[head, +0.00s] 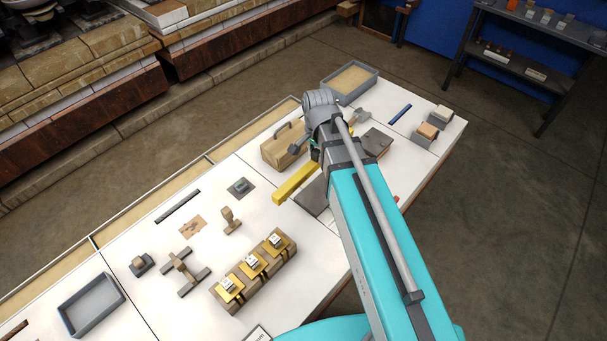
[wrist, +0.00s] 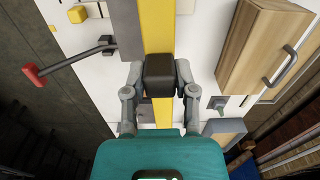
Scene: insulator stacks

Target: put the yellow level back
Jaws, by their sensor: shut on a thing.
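The yellow level (head: 296,184) is a long bar with its near left end sticking out from under my arm in the head view. In the wrist view the yellow level (wrist: 157,28) runs straight up the picture, with a dark block (wrist: 160,75) across it between my fingers. My gripper (wrist: 160,88) is shut on the level at that dark part. In the head view my gripper is mostly hidden by my arm, as is the far part of the level. I cannot tell how far the level is above the table.
A wooden toolbox (head: 283,150) with a handle stands close beside the level. A dark grey plate (head: 315,197) lies on the white table near it. A wooden stand with yellow plates (head: 254,265) is nearer. A grey tray (head: 351,80) is at the far end. A red-ended tool (wrist: 32,75) shows left.

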